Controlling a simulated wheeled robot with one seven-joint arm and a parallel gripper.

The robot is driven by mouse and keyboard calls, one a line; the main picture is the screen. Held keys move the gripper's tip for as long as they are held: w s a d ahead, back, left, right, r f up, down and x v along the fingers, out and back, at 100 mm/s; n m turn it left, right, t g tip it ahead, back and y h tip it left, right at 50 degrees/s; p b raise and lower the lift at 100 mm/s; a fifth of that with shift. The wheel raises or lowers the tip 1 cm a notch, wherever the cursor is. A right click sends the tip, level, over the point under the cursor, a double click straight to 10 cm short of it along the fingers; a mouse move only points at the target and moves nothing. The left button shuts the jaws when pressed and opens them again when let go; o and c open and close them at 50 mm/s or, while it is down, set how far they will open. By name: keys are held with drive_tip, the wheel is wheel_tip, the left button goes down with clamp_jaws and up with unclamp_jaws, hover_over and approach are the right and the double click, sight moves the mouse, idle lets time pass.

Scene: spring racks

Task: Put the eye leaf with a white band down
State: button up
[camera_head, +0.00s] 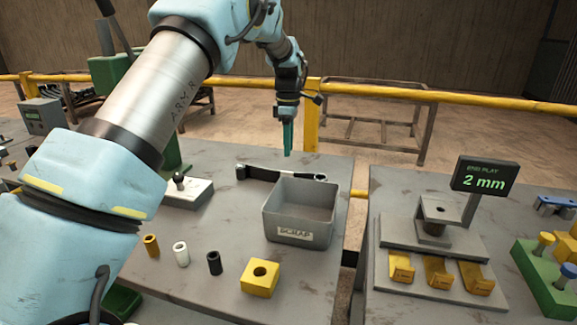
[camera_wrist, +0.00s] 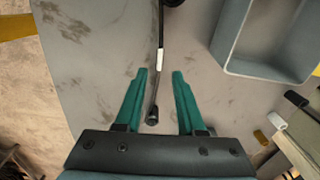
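The eye leaf (camera_head: 262,174), a long dark bar with a white band, lies on the grey table behind the scrap bin. In the wrist view the leaf (camera_wrist: 157,88) runs lengthwise, its white band (camera_wrist: 160,56) just beyond my fingertips and its near eye between the fingers in the picture. My gripper (camera_head: 288,151) is above the leaf, pointing down. In the wrist view my gripper (camera_wrist: 160,72) has its two teal fingers apart with nothing held between them. The leaf appears to rest on the table, apart from the fingers.
The grey scrap bin (camera_head: 302,240) stands in front of the leaf. Yellow, white and black bushings (camera_head: 181,254) and a yellow block (camera_head: 260,279) stand nearer. A press fixture (camera_head: 434,231) and a "2 mm" display (camera_head: 484,178) are on the right table, across a gap.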

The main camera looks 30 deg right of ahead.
drive_tip(key=shift+r, duration=1.2)
drive_tip(key=a+m, duration=0.4)
drive_tip(key=a, duration=1.8)
drive_tip(key=s+a+f+m, duration=0.1)
drive_tip(key=s+a+m, duration=0.2)
drive_tip(key=s+a, duration=0.5)
drive_tip(key=s+a+f+m+t, duration=0.1)
drive_tip(key=s+a+m, duration=0.3)
drive_tip(key=s+a, duration=0.5)
drive_tip(key=a+f, duration=0.1)
drive_tip(key=a, duration=0.3)
drive_tip(key=shift+a+t, duration=0.15)
drive_tip(key=shift+t, duration=0.15)
